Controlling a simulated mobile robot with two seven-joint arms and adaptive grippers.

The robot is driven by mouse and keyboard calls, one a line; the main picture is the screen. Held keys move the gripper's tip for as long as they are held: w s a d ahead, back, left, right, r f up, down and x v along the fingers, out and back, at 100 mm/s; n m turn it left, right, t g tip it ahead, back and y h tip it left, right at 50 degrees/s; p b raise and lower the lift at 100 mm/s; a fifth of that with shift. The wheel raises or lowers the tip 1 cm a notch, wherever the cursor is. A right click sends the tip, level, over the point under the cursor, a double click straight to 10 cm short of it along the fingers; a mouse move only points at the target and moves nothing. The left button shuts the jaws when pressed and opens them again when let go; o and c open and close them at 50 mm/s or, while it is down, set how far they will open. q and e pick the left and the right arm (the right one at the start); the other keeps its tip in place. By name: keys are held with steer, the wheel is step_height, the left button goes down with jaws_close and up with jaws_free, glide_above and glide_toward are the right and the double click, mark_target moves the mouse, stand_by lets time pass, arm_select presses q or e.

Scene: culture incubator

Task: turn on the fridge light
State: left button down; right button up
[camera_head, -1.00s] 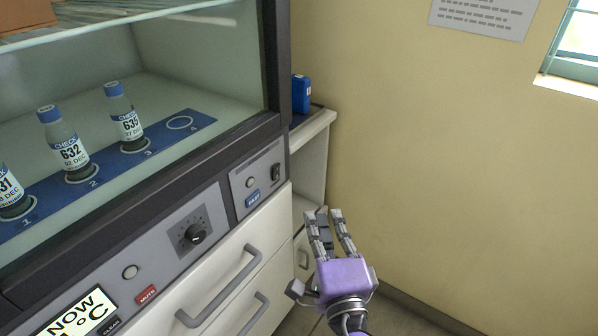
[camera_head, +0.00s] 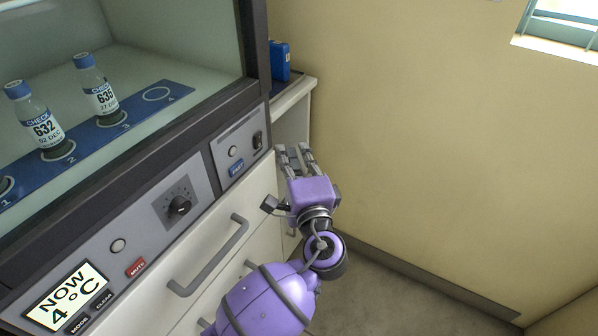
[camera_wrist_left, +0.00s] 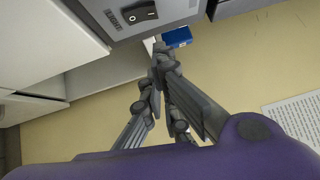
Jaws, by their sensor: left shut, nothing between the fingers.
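The fridge's light switch (camera_head: 258,140) is a black rocker at the right end of the grey control panel. In the left wrist view the rocker (camera_wrist_left: 138,12) shows at the top, beside the label LIGHT. I cannot tell which side is pressed in. My left gripper (camera_head: 293,154) is shut and empty, just right of the switch and apart from it, in front of the side shelf. In the left wrist view its fingers (camera_wrist_left: 160,68) point up, below and right of the rocker. My right gripper is not in view.
The fridge panel also has a dial (camera_head: 179,205), a red MUTE button (camera_head: 135,267) and a display (camera_head: 66,298) reading 4°C. Bottles (camera_head: 40,125) stand behind the glass. A drawer handle (camera_head: 208,257) sticks out below. A blue box (camera_head: 279,61) is on the side shelf. The wall (camera_head: 420,130) is at right.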

mark_target(259, 141)
arm_select(q)
steer(key=shift+w+a+r, duration=0.15)
steer(key=shift+w+a, duration=0.5)
steer(key=shift+a, duration=0.2)
steer(key=shift+w+a+r, duration=0.1)
steer(key=shift+w+a, duration=0.5)
steer(key=shift+a, duration=0.2)
steer(key=shift+w+a+r+n+g+p, duration=0.2)
steer(key=shift+a+n+g+p, duration=0.1)
steer(key=shift+p, duration=0.65)
steer(key=shift+d, duration=0.15)
